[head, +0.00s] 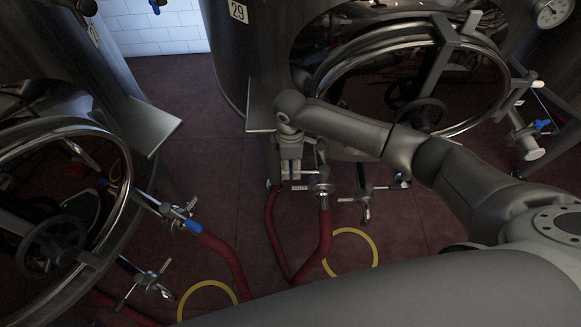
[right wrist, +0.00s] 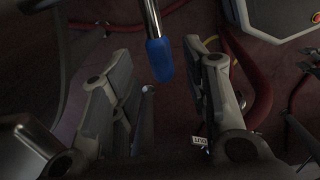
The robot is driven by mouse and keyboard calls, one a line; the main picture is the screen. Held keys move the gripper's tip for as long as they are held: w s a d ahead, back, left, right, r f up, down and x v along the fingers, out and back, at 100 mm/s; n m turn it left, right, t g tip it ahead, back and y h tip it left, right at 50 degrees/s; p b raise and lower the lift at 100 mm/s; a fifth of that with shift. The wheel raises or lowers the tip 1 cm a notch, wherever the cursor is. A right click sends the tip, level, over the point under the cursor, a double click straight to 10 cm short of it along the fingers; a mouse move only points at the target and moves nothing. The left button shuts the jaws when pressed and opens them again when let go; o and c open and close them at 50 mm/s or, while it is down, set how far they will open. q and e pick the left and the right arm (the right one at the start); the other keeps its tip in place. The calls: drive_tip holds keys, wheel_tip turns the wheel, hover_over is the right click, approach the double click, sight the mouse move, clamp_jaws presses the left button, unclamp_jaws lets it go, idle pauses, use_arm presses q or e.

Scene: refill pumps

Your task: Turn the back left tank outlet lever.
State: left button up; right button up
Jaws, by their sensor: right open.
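A large metal tank marked 29 (head: 228,75) stands at the back. My right gripper (head: 291,168) is low in front of it, fingers pointing down, beside the outlet fittings (head: 322,185) and a red hose. In the right wrist view, a metal lever with a blue end (right wrist: 158,60) reaches in from the top. Its blue end lies between the two spread fingers of my right gripper (right wrist: 155,75), with visible gaps on both sides. In the head view this lever is hidden behind the gripper and wrist. My left gripper is not in view.
Another tank (head: 65,65) stands at the left with a round hatch and a blue-handled valve (head: 193,227). Red hoses (head: 325,230) run over the dark red floor. Yellow rings (head: 374,250) mark the floor. A metal plate (head: 261,105) juts out close to my right wrist.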

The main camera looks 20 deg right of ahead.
drive_tip(key=shift+f, duration=1.4)
clamp_jaws()
